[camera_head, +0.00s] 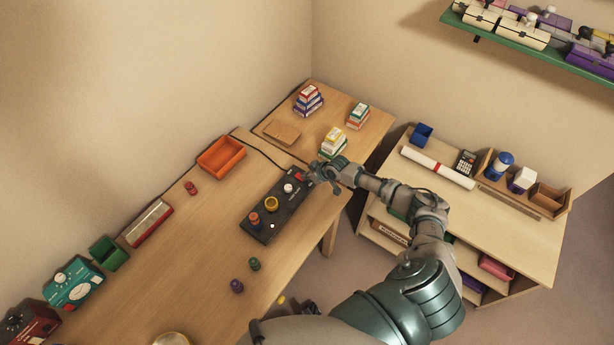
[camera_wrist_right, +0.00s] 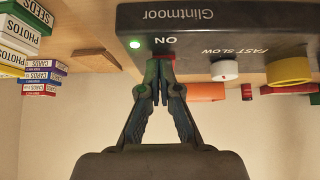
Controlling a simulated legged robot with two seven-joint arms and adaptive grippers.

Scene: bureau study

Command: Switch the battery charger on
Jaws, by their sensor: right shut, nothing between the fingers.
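The black battery charger (camera_head: 281,209) lies on the long wooden desk in the head view. It carries a white knob, a yellow ring and an orange-red piece. In the wrist view the charger (camera_wrist_right: 205,30) shows the name Glintmoor, an "ON" label, "FAST SLOW" by the white knob (camera_wrist_right: 224,70), and a lit green light (camera_wrist_right: 135,44). The red switch (camera_head: 299,176) is at its far end, mostly hidden behind my fingertips in the wrist view. My right gripper (camera_head: 314,177) is shut and empty, its tips at the switch by "ON"; contact is unclear. My left gripper is out of view.
Stacked small boxes (camera_head: 333,143) stand just beyond my right gripper. An orange tray (camera_head: 221,156) lies along the wall side. Two small dark pieces (camera_head: 246,275) stand near the desk's front edge. A lower shelf table (camera_head: 511,234) stands to the right.

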